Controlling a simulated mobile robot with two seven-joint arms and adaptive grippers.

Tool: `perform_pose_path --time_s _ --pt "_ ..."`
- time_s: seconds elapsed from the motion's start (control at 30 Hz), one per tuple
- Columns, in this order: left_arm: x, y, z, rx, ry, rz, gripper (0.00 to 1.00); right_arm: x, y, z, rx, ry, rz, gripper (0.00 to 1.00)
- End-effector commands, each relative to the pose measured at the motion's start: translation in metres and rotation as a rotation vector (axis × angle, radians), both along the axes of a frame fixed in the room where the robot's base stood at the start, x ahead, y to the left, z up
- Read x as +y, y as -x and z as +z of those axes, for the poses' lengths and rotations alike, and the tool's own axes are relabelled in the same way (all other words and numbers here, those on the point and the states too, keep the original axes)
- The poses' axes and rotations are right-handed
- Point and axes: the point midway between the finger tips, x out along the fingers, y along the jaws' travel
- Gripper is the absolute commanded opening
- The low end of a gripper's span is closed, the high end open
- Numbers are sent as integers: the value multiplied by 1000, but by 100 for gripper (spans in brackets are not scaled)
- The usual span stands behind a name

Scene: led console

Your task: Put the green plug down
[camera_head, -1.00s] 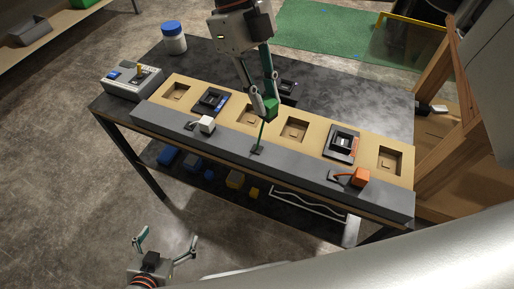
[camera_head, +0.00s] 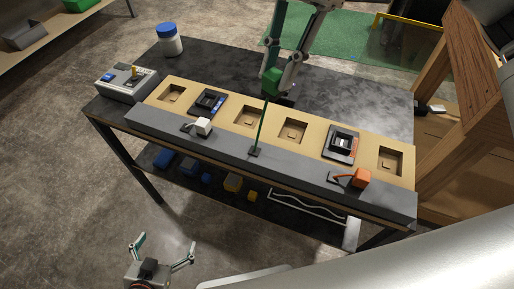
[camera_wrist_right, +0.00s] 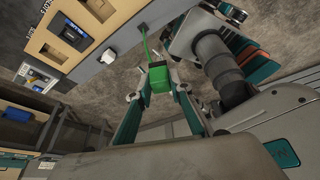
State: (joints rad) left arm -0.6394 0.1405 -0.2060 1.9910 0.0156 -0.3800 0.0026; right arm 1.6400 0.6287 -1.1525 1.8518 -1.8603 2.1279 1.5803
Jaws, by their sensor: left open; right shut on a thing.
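My left gripper (camera_head: 163,248) is open and empty, low in front of the table.
The tan board (camera_head: 270,125) has several square recesses and two dark modules, blue-marked (camera_head: 209,102) and orange-marked (camera_head: 341,145). A white plug (camera_head: 203,126) and an orange plug (camera_head: 360,178) rest on the ledge. A switch box (camera_head: 127,82) and blue-lidded jar (camera_head: 170,40) stand left.

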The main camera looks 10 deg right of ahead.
Motion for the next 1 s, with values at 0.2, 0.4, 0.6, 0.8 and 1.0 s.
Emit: perform_pose_path --time_s 0.2,0.4,0.6,0.8,1.0 --pt "0 0 -3 1 -2 -1 97 0 1 -38 8 2 -14 0" --pt "1 -1 -5 -3 -6 -1 97 -1 1 -88 8 2 -12 0" --pt "3 -2 -8 -4 -11 -1 97 0 1 -132 7 1 -13 0" --pt "4 -3 -9 -5 -14 0 97 0 1 -155 3 1 -12 0" --pt "4 -4 -10 -6 -15 0 97 0 1 -168 5 2 -12 0"
